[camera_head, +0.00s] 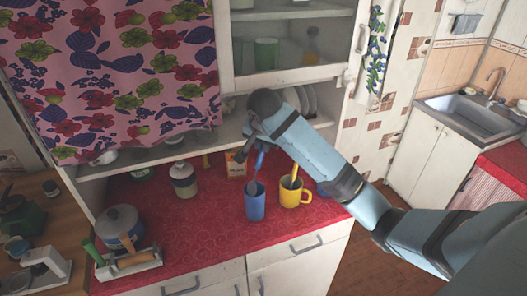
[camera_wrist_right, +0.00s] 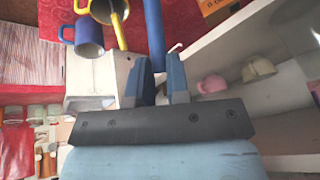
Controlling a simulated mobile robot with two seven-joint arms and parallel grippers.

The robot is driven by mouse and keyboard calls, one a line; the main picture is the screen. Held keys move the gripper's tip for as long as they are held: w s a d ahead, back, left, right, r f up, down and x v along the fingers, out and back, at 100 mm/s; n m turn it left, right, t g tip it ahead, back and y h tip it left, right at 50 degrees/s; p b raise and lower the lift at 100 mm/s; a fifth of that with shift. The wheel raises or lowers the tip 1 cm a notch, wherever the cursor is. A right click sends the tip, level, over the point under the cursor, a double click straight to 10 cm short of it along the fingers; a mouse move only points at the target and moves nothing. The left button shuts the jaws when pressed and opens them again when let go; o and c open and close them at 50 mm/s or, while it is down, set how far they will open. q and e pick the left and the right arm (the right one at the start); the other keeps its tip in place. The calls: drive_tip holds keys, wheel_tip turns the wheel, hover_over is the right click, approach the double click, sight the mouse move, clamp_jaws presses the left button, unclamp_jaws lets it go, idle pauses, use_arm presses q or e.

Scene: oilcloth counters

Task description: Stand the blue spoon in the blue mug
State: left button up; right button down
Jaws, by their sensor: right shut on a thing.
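The blue mug (camera_head: 255,206) stands upright on the red cloth of the counter. It also shows in the wrist view (camera_wrist_right: 89,38). My right gripper (camera_head: 257,147) is above it, shut on the blue spoon (camera_head: 259,162). In the wrist view the spoon's blue handle (camera_wrist_right: 154,35) runs up out of the picture from between the fingers (camera_wrist_right: 154,82). My left gripper is not in view.
A yellow mug (camera_head: 292,197) with a yellow spoon in it stands just right of the blue mug. A lidded jar (camera_head: 184,180), an orange box (camera_head: 236,168) and a pot (camera_head: 118,224) are also on the counter. Red cloth in front is clear.

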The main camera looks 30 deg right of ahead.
sight(257, 170)
drive_tip(key=shift+f, duration=1.55)
drive_tip(key=shift+f, duration=0.2)
drive_tip(key=shift+f, duration=0.35)
drive_tip(key=c, duration=1.1)
unclamp_jaws()
drive_tip(key=shift+r, duration=0.1)
